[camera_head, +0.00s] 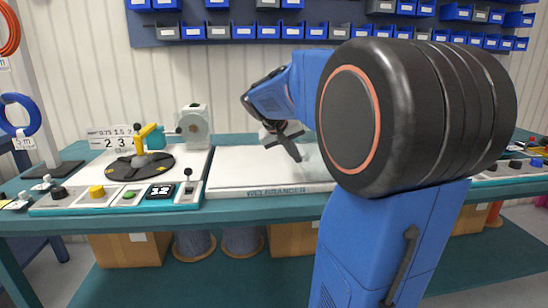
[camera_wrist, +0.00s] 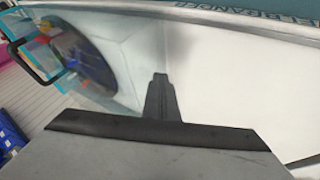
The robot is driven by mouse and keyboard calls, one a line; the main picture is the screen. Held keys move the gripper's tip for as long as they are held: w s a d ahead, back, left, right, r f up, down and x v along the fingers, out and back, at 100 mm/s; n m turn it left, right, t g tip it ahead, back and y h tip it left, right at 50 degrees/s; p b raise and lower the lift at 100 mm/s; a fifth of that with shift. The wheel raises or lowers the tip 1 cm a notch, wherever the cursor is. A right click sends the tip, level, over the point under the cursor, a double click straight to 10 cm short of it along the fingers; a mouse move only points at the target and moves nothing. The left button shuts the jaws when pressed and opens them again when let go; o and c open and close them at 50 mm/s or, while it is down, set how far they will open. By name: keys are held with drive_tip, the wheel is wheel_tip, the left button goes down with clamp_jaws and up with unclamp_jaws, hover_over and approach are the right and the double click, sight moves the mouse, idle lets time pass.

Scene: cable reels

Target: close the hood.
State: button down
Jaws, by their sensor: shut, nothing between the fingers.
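My gripper (camera_head: 294,152) points down over the white machine bed (camera_head: 235,168), to the right of the round black turntable (camera_head: 140,165). In the wrist view its dark fingers (camera_wrist: 160,88) are together, with nothing between them. A clear panel that looks like the hood shows faintly behind my arm in the head view. Its outline is mostly hidden there, and I cannot tell how far it is open. In the wrist view a black handle-like bar (camera_wrist: 38,72) is at the left. I cannot tell whether my gripper touches the hood.
A grey reel-like unit (camera_head: 194,126) stands behind. A control strip with a yellow button (camera_head: 97,191), a display (camera_head: 160,191) and a small black-knobbed lever (camera_head: 188,175) runs along the front. Blue bins (camera_head: 192,32) hang on the back wall.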

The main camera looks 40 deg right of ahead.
drive_tip(key=s+d, duration=0.3)
drive_tip(key=d, duration=0.1)
drive_tip(key=s+d, duration=0.3)
drive_tip(key=d, duration=0.1)
drive_tip(key=s+d, duration=0.2)
drive_tip(key=d, duration=0.3)
drive_tip(key=shift+s, duration=0.4)
